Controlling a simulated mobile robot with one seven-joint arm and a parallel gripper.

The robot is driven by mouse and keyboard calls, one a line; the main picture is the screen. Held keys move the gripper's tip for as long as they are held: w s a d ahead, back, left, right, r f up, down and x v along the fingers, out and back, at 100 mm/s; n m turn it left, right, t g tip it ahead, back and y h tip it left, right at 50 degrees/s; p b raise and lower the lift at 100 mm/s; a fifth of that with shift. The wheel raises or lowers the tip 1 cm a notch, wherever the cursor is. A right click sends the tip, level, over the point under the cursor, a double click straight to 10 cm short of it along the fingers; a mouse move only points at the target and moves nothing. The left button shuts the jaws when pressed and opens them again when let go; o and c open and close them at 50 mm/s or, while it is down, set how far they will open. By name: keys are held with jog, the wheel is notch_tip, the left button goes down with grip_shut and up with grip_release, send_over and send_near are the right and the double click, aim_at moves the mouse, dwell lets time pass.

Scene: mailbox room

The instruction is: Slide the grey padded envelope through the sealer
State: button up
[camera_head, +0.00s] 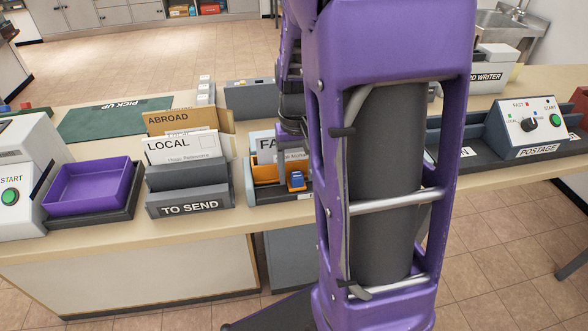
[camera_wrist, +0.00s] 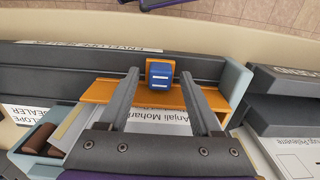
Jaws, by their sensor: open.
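The envelope sealer (camera_wrist: 18,113), with pale blue-grey end walls and its name on a label, lies under my gripper (camera_wrist: 159,74) in the wrist view. An orange part (camera_wrist: 105,90) with a blue block (camera_wrist: 160,82) spans its trough. A pale envelope (camera_wrist: 160,122) named "Anjali Mohari" stands in the sealer, partly covered by my gripper; I cannot tell whether it is padded. My gripper is open, its fingers either side of the blue block in the picture; contact cannot be told. In the head view, the orange part (camera_head: 266,171) and blue block (camera_head: 297,180) show beside my arm.
Left of the sealer, a "TO SEND" rack (camera_head: 190,208) holds LOCAL (camera_head: 180,147) and ABROAD (camera_head: 167,119) envelopes. A purple tray (camera_head: 88,187) is farther left. The postage machine (camera_head: 533,127) stands right of my arm. The counter's front edge is close to these things.

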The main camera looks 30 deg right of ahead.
grip_shut()
dwell(0.3)
dwell(1.1)
